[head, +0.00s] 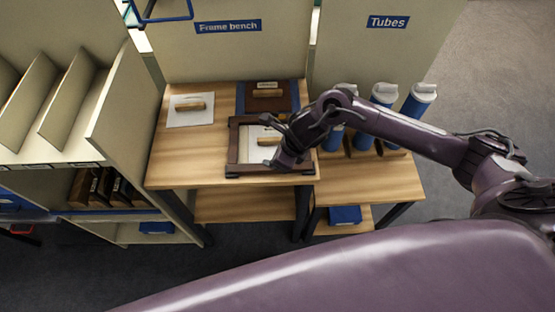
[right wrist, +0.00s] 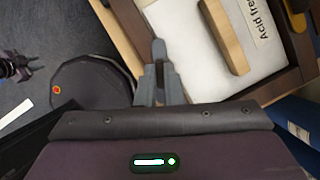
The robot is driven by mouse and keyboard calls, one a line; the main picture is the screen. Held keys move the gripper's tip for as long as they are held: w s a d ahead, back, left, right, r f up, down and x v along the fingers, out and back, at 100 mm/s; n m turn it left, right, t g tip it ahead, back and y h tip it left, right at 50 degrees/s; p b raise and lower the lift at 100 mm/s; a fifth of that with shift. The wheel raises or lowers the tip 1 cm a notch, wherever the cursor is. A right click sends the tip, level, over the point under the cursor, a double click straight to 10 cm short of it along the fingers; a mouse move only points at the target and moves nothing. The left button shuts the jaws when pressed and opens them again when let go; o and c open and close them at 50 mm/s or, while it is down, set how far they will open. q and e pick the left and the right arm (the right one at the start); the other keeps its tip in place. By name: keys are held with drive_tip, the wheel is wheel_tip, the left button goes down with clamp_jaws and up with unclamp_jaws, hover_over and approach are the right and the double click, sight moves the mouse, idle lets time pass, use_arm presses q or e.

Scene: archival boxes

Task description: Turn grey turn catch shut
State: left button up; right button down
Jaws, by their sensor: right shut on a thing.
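A dark brown wooden frame (head: 233,150) lies flat on the bench, with a white panel (head: 250,155) and a pale wooden handle inside it. The frame's edge (right wrist: 128,22) and the handle (right wrist: 222,38) also show in the right wrist view. My right gripper (head: 276,163) is over the frame's front right part. Its grey fingers (right wrist: 159,55) are close together at the frame's edge, shut on the grey turn catch, which they mostly hide. I cannot make out the catch's angle. A small dark purple part at the far left of the right wrist view looks like my left gripper (right wrist: 18,66); its jaws are unclear.
On the wooden bench (head: 165,150) lie a white panel with a handle (head: 190,118) and a dark brown one (head: 268,104) behind the frame. Blue tubes with white caps (head: 412,108) stand at the right. A beige shelf unit (head: 125,105) borders the left.

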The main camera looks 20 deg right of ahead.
drive_tip(key=m+t, duration=0.1)
drive_tip(key=m, duration=0.2)
drive_tip(key=shift+h, duration=0.4)
drive_tip(key=m, duration=0.1)
drive_tip(key=m+h, duration=0.1)
drive_tip(key=shift+s+a+r+m, duration=0.1)
drive_tip(key=shift+a+r+m, duration=0.1)
drive_tip(key=shift+m, duration=0.1)
drive_tip(key=m+p, duration=0.1)
drive_tip(key=m, duration=0.1)
drive_tip(key=m+h+p, duration=0.1)
drive_tip(key=m+p, duration=0.1)
drive_tip(key=shift+a+t+h, duration=0.1)
drive_tip(key=shift+t+h, duration=0.2)
drive_tip(key=shift+t, duration=0.1)
drive_tip(key=shift+m+h+p, duration=0.6)
drive_tip(key=shift+m+p, duration=0.45)
drive_tip(key=shift+m, duration=0.55)
drive_tip(key=shift+f, duration=0.1)
drive_tip(key=c, duration=1.6)
unclamp_jaws()
drive_tip(key=shift+o, duration=0.2)
